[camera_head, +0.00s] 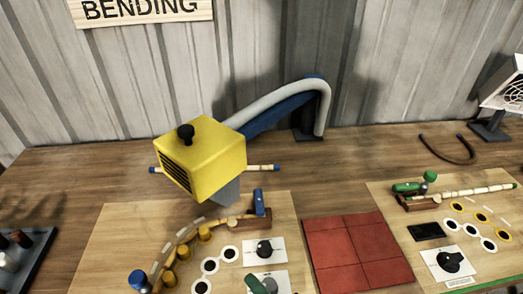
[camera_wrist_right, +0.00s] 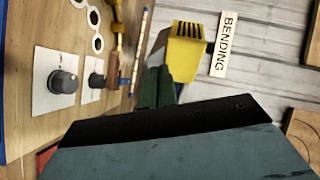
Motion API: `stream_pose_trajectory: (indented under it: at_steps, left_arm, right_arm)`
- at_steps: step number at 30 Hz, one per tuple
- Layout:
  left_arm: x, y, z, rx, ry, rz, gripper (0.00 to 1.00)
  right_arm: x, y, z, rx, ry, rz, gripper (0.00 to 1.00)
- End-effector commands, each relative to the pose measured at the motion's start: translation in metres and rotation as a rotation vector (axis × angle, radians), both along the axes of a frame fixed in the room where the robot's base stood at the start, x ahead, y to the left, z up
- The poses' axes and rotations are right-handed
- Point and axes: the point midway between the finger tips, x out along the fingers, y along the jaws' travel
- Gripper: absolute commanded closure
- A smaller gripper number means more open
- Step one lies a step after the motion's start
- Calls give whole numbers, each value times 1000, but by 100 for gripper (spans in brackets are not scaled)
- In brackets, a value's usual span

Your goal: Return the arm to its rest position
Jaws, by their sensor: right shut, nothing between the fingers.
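My right gripper shows in the head view as dark green fingertips (camera_head: 257,285) at the bottom edge, over the lower dial panel of the left work board. In the right wrist view its dark green fingers (camera_wrist_right: 160,87) are shut and empty, partly hidden behind the dark gripper body. The fingers appear apart from the yellow box (camera_head: 203,160). A curved strip (camera_head: 178,242) lies along a bending form on the left board (camera_head: 112,240), with a blue clamp (camera_head: 259,203) at its upper right end. My left gripper is not in view.
A grey hose (camera_head: 285,92) arches behind the yellow box. A red tiled mat (camera_head: 357,252) lies between the left board and the right board (camera_head: 395,215). A dark tray (camera_head: 35,262) stands at the left. A bent brown rod (camera_head: 450,155) lies at the back right.

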Motion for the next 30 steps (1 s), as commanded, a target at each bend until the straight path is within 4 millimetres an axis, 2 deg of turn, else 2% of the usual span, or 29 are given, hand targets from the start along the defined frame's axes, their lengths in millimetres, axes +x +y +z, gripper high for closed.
stream_pose_trajectory:
  at_steps: [5, 10, 16, 22, 23, 24, 30]
  left_arm:
    - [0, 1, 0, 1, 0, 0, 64]
    - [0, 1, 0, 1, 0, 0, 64]
    - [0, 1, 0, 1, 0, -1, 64]
    - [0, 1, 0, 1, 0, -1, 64]
    - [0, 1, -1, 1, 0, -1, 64]
    - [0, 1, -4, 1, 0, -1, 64]
    - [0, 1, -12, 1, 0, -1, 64]
  right_arm:
    - [-9, -43, -36, -442, 23, 181, 100]
    - [-23, -105, -65, -809, 130, 299, 100]
    - [-42, -171, -78, -1086, 285, 368, 100]
    - [-62, -227, -77, -1276, 449, 403, 100]
    - [-65, -233, -78, -1296, 472, 407, 100]
    - [-62, -229, -96, -1286, 472, 416, 100]
    - [-53, -226, -157, -1280, 487, 433, 100]
